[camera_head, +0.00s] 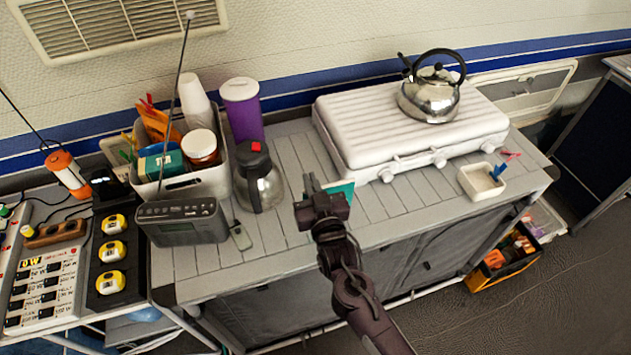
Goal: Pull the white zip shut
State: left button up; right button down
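My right gripper (313,184) is above the slatted top of the kitchen unit (385,222), left of the stove's front corner. Its arm comes in from the lower right. The fingers look close together, but I cannot tell if they are open or shut. A flat teal item (343,188) shows just behind the gripper, partly hidden by it. The unit's front is grey fabric panels (290,298), with a small dark tab (427,265) on the right one. I cannot make out a white zip. My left gripper is not in view.
A white stove (400,130) bears a steel kettle (431,97). A coffee jug (257,178), radio (182,222) and filled white bin (183,185) stand left. A small white tray (481,182) is right. An orange-and-black crate (503,258) sits on the floor.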

jog(key=c, duration=1.6)
grip_release()
jog(key=shift+s, duration=0.1)
jog(key=shift+s+d+f, duration=0.15)
jog(key=shift+s, duration=0.15)
jog(key=b+v, duration=0.2)
jog(key=v, duration=0.5)
